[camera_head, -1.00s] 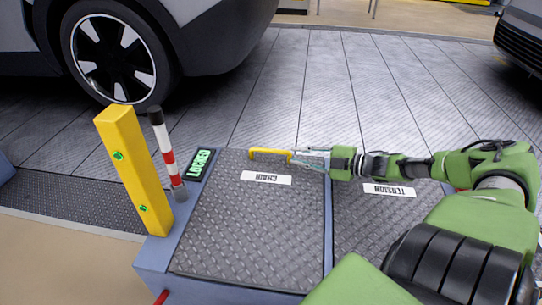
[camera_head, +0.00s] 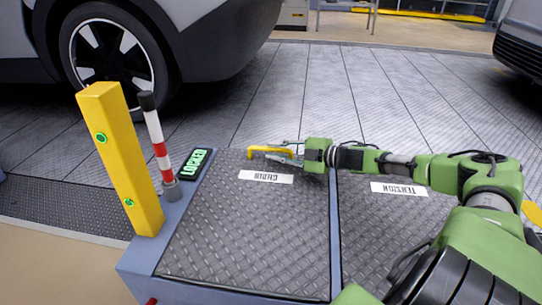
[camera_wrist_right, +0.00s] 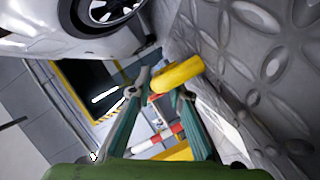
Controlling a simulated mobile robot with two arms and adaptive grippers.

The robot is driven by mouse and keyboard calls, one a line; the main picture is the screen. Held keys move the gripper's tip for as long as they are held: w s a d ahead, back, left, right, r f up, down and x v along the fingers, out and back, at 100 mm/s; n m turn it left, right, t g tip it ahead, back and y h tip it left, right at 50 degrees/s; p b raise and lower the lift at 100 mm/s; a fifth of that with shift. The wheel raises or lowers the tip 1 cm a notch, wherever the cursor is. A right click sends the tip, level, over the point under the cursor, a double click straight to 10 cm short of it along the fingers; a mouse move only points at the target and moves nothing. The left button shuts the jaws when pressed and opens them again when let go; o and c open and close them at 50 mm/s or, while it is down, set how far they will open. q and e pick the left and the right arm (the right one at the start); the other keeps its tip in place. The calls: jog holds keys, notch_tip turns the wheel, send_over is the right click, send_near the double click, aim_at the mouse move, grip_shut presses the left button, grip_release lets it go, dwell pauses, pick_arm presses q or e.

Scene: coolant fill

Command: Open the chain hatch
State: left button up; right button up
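The chain hatch (camera_head: 245,235) is a dark diamond-plate panel with a white CHAIN label (camera_head: 266,177) that appears upside down. It lies flat and closed. Its yellow handle (camera_head: 262,149) is at the far edge. My right gripper (camera_head: 280,151) reaches in from the right at the handle. In the right wrist view, the two fingers of the gripper (camera_wrist_right: 163,88) are spread, with the yellow handle (camera_wrist_right: 180,74) at and between their tips. I cannot tell whether they touch it. My left gripper is not in view.
The tension hatch (camera_head: 385,235) lies to the right, partly under my right arm. A yellow post (camera_head: 122,160), a red-and-white striped rod (camera_head: 158,145) and a green-lit display (camera_head: 195,163) stand left of the chain hatch. A car (camera_head: 190,45) is behind on the plated floor.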

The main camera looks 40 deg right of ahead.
jog(key=shift+b+x, duration=0.45)
jog(key=shift+x, duration=0.45)
jog(key=shift+r, duration=0.1)
grip_shut()
